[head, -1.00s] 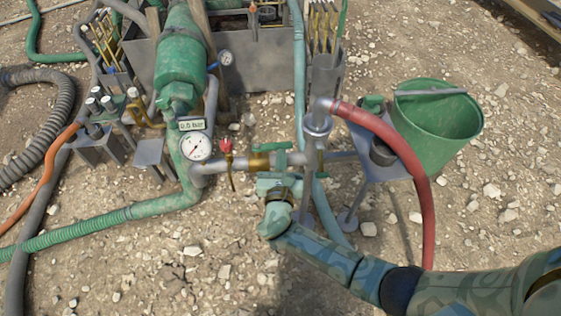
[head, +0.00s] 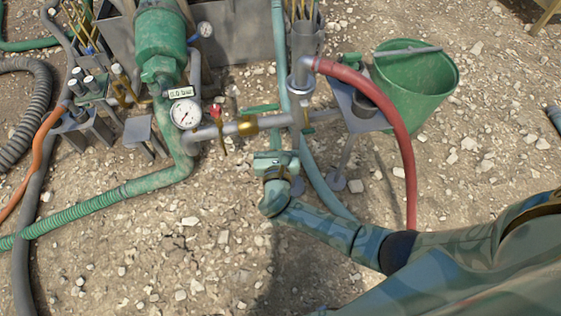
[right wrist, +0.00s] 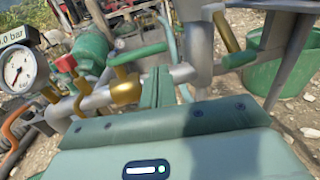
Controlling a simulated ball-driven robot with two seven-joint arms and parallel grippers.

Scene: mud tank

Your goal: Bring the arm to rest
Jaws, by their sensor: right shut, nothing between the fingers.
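My right arm comes in from the lower right in the head view. Its green gripper (head: 276,158) is shut and empty, just on the near side of the grey pipe (head: 228,129) with its brass fitting (head: 247,125). A gap of ground shows between the gripper and the pipe. In the right wrist view the two green fingers (right wrist: 157,88) stand together, with the brass fitting (right wrist: 125,88) and a green lever (right wrist: 138,53) beyond them. My left gripper is not in view.
A pressure gauge (head: 185,115) and a red-handled valve (head: 216,112) sit left along the pipe. A red hose (head: 385,95) arches to the right, close to my forearm. A green bucket (head: 415,95) stands at the right.

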